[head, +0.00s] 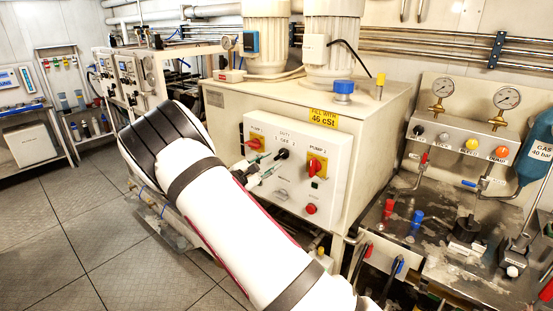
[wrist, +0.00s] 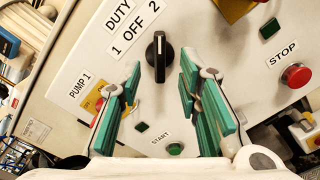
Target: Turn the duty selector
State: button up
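The duty selector is a black knob (wrist: 159,57) on a pale panel, under a label (wrist: 133,30) reading DUTY 1 OFF 2. In the wrist view its handle stands upright, with a white mark at the top towards the 2. In the head view the selector (head: 283,154) is on the front panel of the large cabinet. My gripper (wrist: 160,82) is open, with green-padded fingers either side of the space just below the knob in the wrist view. The gripper (head: 260,170) shows left of the knob in the head view, partly hidden by my arm.
Near the selector are the PUMP 1 switch (head: 254,142), the PUMP 2 switch (head: 317,165), a red stop button (wrist: 296,75) and a green start button (wrist: 175,149). A gauge panel (head: 462,135) and cluttered bench (head: 455,255) stand right. Tiled floor (head: 60,230) is clear at left.

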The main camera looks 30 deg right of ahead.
jog(key=v, duration=0.6)
jog(key=shift+a, duration=0.35)
jog(key=shift+s, duration=0.1)
jog(key=s+d+r+m+g+y, duration=0.1)
jog(key=s+r+m+g+y, duration=0.25)
jog(key=s, duration=0.55)
jog(key=s+d+r+m+g+y, duration=0.1)
jog(key=s+r+m+g+y, duration=0.3)
jog(key=s, duration=0.5)
jog(key=s+a+r+m+t+y, duration=0.2)
jog(key=s+a+r+t+y, duration=0.1)
jog(key=s+a, duration=0.4)
jog(key=s+a+r+m+t+y, duration=0.3)
jog(key=s+a+r+y, duration=0.3)
jog(key=s, duration=0.7)
jog(key=shift+s+a+t, duration=0.4)
jog(key=shift+a+t, duration=0.05)
jog(key=shift+a, duration=0.55)
